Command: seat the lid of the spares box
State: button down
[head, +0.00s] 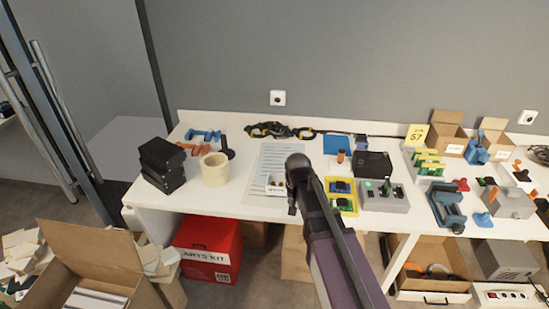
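A small open white box (275,188) with small dark and yellowish pieces in it sits on a printed sheet at the middle of the white table. It may be the spares box; I read no name on it. I cannot make out its lid. My arm reaches in from the lower right over the table. My gripper (292,206) shows only as a small dark part at the arm's end, close to the right side of the white box. The arm hides most of it, so its opening and anything in it are hidden.
A tape roll (215,169) and stacked black cases (162,166) stand left. A yellow tray (347,206), a grey box with green parts (384,201) and a black case (373,164) stand right of my arm. A red parts-kit box (208,250) is under the table.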

jog(key=shift+a, duration=0.2)
jog(key=shift+w+a+r+p, duration=0.25)
jog(key=shift+w+r+p, duration=0.05)
jog(key=shift+w, duration=0.25)
jog(key=w+a+r+p, duration=0.3)
jog(key=w, duration=0.3)
jog(key=w+a+r+p, duration=0.3)
jog(key=w, duration=0.4)
jog(key=shift+w, duration=0.3)
jog(key=shift+f, duration=0.1)
jog(key=shift+f+b, duration=2.05)
jog(key=shift+b, duration=0.1)
jog(key=shift+f+b, duration=1.25)
jog(key=shift+c, duration=2.3)
grip_release()
